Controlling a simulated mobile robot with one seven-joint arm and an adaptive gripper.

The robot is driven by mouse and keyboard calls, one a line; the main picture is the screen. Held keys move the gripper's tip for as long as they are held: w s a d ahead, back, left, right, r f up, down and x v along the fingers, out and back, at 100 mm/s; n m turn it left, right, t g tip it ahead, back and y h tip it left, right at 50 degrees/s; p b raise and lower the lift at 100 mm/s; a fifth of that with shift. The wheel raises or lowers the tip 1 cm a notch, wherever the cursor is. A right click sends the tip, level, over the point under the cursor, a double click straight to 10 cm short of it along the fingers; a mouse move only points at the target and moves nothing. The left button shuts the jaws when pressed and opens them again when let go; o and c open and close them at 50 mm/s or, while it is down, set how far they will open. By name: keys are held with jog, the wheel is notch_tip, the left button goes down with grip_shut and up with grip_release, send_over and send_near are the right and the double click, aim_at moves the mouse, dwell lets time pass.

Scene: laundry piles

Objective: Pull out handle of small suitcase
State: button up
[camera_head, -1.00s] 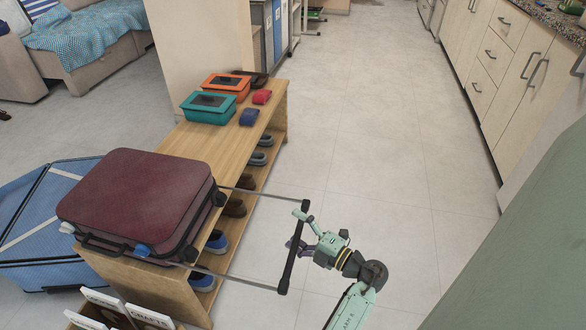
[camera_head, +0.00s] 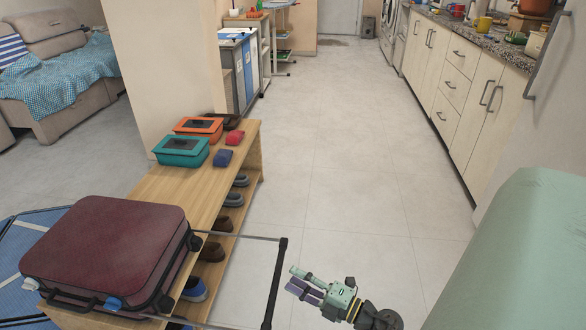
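The small maroon suitcase (camera_head: 108,252) lies flat on the near end of the wooden shoe bench (camera_head: 206,188).
A teal box (camera_head: 182,151), an orange box (camera_head: 198,128) and small red and blue items sit on the bench, with shoes on its lower shelf. Cabinets (camera_head: 448,90) line the right; the floor (camera_head: 345,175) between is clear.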

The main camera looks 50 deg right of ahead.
jog(key=shift+f+b+v, duration=0.2)
jog(key=shift+b+v, duration=0.1)
jog(key=shift+v, duration=0.8)
jog(key=shift+f+b+v, duration=0.2)
jog(key=shift+b+v, duration=0.1)
jog(key=shift+v, duration=0.75)
jog(key=shift+a, duration=0.1)
